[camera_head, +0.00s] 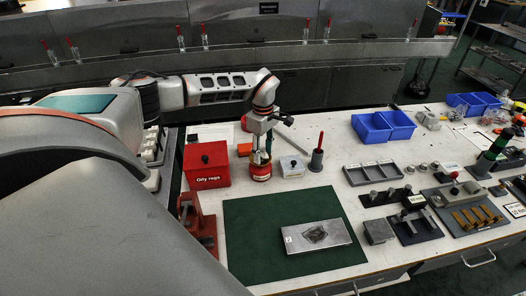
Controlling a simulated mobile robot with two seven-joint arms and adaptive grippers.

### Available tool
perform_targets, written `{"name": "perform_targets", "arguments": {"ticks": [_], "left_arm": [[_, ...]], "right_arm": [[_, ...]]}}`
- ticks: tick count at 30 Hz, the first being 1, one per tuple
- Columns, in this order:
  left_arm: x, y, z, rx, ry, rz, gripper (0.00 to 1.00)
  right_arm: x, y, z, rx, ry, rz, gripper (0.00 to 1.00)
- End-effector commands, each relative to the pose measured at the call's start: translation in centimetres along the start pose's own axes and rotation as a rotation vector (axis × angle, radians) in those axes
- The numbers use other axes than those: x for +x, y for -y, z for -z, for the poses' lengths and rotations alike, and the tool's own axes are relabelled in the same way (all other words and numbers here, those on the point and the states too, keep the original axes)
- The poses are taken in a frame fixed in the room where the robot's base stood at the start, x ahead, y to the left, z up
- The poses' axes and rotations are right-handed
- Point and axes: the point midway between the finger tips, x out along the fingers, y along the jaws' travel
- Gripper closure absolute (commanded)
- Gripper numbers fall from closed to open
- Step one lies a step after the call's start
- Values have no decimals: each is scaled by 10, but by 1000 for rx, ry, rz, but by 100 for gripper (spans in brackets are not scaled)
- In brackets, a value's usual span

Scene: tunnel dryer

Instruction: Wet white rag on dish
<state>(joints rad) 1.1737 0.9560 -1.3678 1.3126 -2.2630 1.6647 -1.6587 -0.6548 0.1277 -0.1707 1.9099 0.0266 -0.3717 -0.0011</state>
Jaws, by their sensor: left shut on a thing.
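My left gripper (261,150) reaches in from the left and points down over a red can (260,172). It is shut on a small pale thing, seemingly the white rag (260,157), at the top of the can. The gripper fingers hide much of the rag and of the can's dish-like top, so I cannot tell how firmly the rag touches it. My right gripper is not in view.
A red "Oily rags" bin (207,178) stands left of the can. A white lidded box (292,166) and a grey holder (316,161) stand to its right. A green mat (255,222) bears a metal plate (318,237). Blue bins (371,132) are farther right.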

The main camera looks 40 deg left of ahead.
Motion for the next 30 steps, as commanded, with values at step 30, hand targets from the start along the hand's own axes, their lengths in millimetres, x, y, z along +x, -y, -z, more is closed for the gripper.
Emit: {"name": "perform_targets", "arguments": {"ticks": [30], "left_arm": [[12,1,0,-1,0,2,78]], "right_arm": [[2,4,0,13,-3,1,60]]}}
